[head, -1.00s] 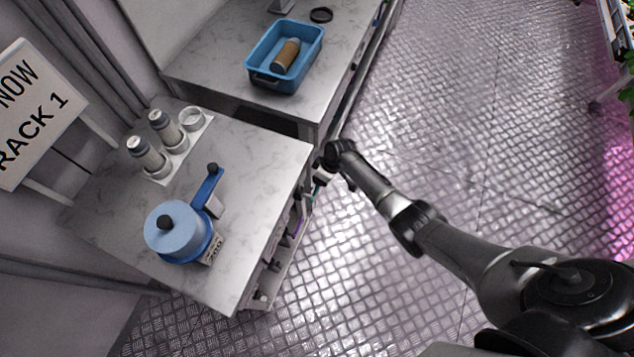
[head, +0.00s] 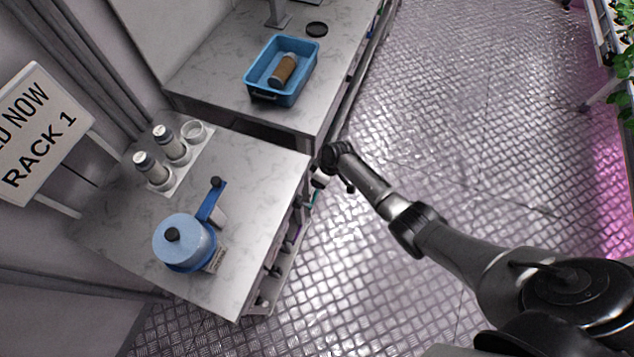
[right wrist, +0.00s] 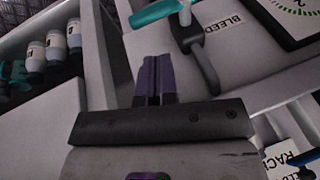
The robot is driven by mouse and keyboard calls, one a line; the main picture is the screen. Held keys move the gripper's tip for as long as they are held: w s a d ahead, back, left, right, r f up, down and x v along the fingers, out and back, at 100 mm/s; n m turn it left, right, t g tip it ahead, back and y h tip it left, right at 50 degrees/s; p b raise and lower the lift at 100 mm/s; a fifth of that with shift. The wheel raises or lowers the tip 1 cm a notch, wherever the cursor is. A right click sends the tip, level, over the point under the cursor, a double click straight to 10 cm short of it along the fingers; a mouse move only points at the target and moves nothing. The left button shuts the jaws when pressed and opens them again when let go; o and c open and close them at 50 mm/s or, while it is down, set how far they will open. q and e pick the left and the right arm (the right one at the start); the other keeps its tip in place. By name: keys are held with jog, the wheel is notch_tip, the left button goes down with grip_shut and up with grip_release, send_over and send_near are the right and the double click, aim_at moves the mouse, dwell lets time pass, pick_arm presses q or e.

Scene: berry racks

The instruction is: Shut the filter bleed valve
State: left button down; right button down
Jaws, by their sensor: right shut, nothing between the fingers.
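In the right wrist view, a teal lever handle (right wrist: 155,12) at the top sits beside a white label reading BLEED (right wrist: 222,20). A dark grey part (right wrist: 201,58) hangs below the lever's right end. My right gripper (right wrist: 157,62) is shut and empty, its dark purple fingers pointing up toward the lever, apart from it in the picture. In the head view, my right gripper (head: 321,180) is beside the right edge of the near bench, and the valve cannot be made out there. My left gripper is not in view.
Several bottles (right wrist: 54,45) stand at left. The near bench (head: 255,165) holds a blue lidded device (head: 190,240). A blue tray (head: 296,98) is behind. The floor at right is clear.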

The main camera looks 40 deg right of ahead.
jog(key=w+d+p+v, duration=0.1)
jog(key=v, duration=0.8)
jog(key=shift+s+p, duration=0.3)
jog(key=shift+s, duration=0.1)
jog(key=shift+f, duration=0.1)
